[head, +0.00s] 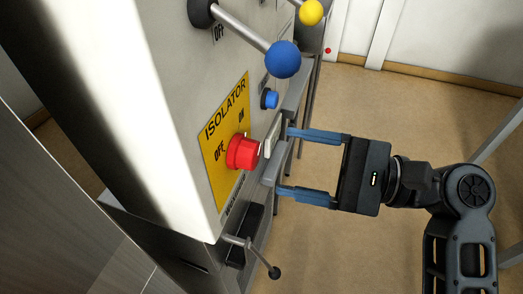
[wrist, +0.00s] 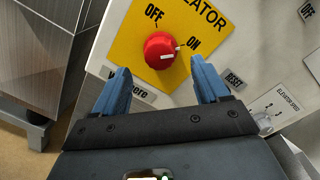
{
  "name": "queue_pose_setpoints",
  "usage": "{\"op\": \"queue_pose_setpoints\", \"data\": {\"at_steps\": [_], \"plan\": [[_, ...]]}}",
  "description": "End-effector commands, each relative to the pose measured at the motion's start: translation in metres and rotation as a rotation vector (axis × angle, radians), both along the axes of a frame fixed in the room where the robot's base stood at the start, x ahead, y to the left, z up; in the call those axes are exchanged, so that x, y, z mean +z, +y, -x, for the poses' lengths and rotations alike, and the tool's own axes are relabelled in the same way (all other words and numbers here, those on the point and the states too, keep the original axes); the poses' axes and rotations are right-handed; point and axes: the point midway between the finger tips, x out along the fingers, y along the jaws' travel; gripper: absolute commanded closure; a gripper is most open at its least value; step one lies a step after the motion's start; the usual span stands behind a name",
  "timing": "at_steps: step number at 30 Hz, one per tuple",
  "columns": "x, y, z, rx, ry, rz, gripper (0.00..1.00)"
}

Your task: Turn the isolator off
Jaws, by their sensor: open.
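The isolator is a red round knob (head: 242,152) on a yellow plate (head: 214,165) marked ISOLATOR, OFF and ON, on the side of a pale cabinet. In the wrist view the red knob (wrist: 160,50) has a white mark on its rim pointing to ON, with OFF at its upper left. My gripper (head: 281,161) is open, with blue fingers pointing at the panel. In the wrist view its fingertips (wrist: 158,70) stand either side of the knob's lower part, apart from it. Nothing is held.
Beside the plate are a blue button (head: 269,99) and a lever with a blue ball (head: 283,59). A yellow-ball lever (head: 311,12) is above. A small black-knobbed crank (head: 273,271) sticks out below. Open floor (head: 350,240) lies to the right.

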Motion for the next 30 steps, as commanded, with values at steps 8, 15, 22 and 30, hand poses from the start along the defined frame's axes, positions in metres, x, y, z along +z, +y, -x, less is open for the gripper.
{"op": "queue_pose_setpoints", "data": {"at_steps": [8,15,22,30], "plan": [[0.000,0.041,-0.011,0.001,0.000,0.001,0.26],[0.000,0.056,-0.015,-0.003,-0.001,0.000,0.26],[0.000,0.056,-0.015,-0.004,-0.002,0.001,0.26],[0.000,0.056,-0.015,-0.004,-0.002,0.001,0.51]]}}
